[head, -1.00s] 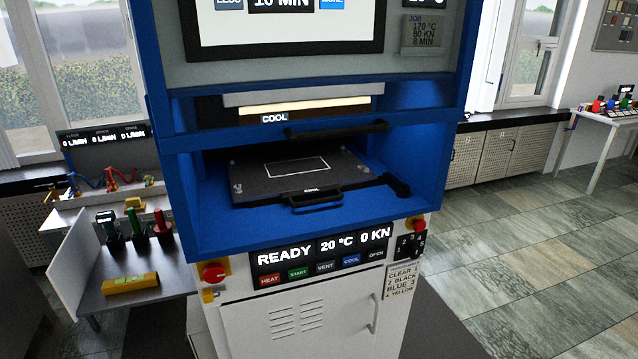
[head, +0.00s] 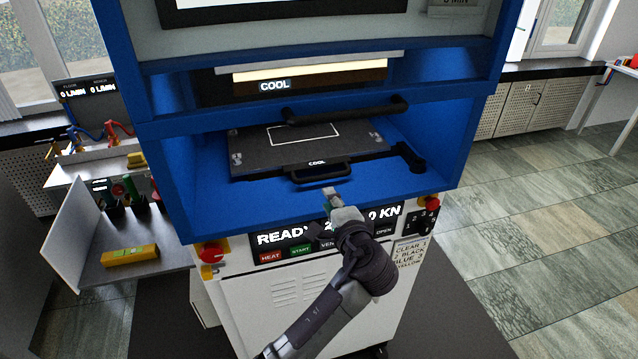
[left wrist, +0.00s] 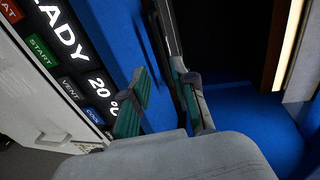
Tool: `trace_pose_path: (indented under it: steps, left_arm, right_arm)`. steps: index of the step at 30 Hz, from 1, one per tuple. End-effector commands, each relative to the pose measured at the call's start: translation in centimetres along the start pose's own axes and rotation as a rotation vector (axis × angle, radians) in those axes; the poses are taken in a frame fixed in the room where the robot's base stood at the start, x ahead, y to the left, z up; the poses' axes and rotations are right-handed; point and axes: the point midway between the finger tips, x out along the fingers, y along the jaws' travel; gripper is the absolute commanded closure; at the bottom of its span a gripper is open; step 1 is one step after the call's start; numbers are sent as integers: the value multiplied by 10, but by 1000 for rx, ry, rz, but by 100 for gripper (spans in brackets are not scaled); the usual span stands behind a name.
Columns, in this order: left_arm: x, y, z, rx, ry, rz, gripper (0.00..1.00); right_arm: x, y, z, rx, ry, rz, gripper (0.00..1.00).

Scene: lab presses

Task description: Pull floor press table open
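The floor press table (head: 265,150) is a dark plate with a white outlined rectangle, lying flat inside the blue press bay. Its black front handle (head: 322,175), below a COOL label, points toward me. My left gripper (head: 331,193) is just in front of and slightly below this handle, at the bay's front edge. In the left wrist view the two green-padded fingers of my left gripper (left wrist: 163,100) stand apart. A dark bar or edge (left wrist: 168,28) runs close to the farther finger; I cannot tell whether they touch. My right gripper is not in view.
A second black handle (head: 345,110) hangs above the table. The bay's blue side walls flank it. Below is a control panel (head: 270,240) with a red stop button (head: 211,254). A side bench with a yellow block (head: 130,255) stands left. Floor at right is clear.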

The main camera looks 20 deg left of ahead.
Motion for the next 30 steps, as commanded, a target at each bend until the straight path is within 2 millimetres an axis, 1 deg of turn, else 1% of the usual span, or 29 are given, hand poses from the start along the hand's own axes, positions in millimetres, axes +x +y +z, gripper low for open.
trace_pose_path:
  steps: [1, 5, 9, 12, 15, 18, 27, 29, 30]
  left_arm:
    - [14, 4, 0, 0, -3, -4, 73]
    - [42, 4, 1, 1, -3, -3, 73]
    - [69, 4, 0, 0, -1, -1, 73]
    - [83, 4, 0, 0, 1, -1, 73]
    - [92, 3, 0, 0, 1, 0, 73]
    - [98, 2, 0, 0, 0, 1, 73]
    - [99, 1, 0, 0, 1, 2, 73]
    - [99, 1, 0, 0, 1, 2, 83]
    - [99, 1, 0, 0, 1, 2, 90]
  right_arm:
    - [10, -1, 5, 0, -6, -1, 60]
    - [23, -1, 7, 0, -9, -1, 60]
    - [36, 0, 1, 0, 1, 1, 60]
    - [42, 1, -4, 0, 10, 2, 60]
    - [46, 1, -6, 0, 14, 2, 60]
    - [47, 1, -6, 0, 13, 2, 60]
    - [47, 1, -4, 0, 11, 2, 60]
    - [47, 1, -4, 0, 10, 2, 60]
    - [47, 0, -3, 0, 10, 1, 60]
